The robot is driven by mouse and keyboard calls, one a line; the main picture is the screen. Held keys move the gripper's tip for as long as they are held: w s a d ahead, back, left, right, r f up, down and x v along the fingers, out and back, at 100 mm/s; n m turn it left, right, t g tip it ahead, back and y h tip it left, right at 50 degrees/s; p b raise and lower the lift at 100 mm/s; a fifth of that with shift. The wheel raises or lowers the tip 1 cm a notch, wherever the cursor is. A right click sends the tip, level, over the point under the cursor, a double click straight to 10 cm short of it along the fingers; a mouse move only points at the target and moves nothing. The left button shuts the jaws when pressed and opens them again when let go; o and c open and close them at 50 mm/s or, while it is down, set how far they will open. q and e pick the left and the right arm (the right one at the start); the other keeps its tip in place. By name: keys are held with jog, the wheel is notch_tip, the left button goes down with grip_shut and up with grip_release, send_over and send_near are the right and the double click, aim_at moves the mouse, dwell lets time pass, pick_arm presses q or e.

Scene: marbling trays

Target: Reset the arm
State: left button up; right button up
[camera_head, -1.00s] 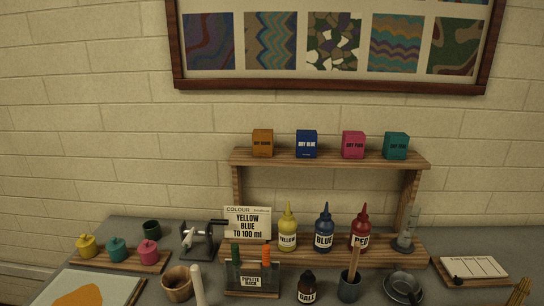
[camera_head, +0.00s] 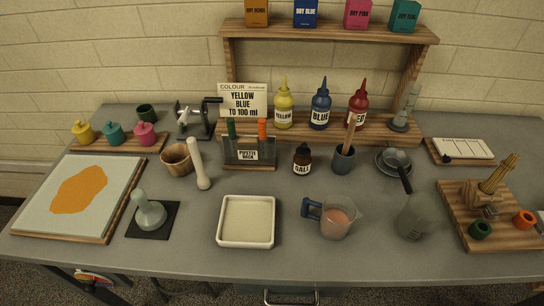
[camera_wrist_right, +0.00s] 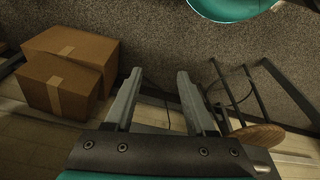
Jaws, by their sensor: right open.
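My right gripper (camera_wrist_right: 157,85) shows in the right wrist view. Its two grey fingers are apart with nothing between them. It points at the floor area, away from the table. Neither arm shows in the head view, and my left gripper is in no view.
Cardboard boxes (camera_wrist_right: 60,95) lie at the left of the wrist view, and a stool (camera_wrist_right: 255,135) is on the right. On the table are a wooden rack (camera_head: 400,128) with bottles, a wooden board (camera_head: 495,235) and a glass flask (camera_head: 413,220). The table's front edge is clear.

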jog(key=s+d+f+g+b, duration=0.1)
jog(key=s+d+f+b, duration=0.1)
jog(key=s+f, duration=1.4)
jog(key=shift+d+f+b, duration=0.4)
jog(key=shift+f+b, duration=0.3)
jog(key=shift+f, duration=0.9)
jog(key=shift+s, duration=0.1)
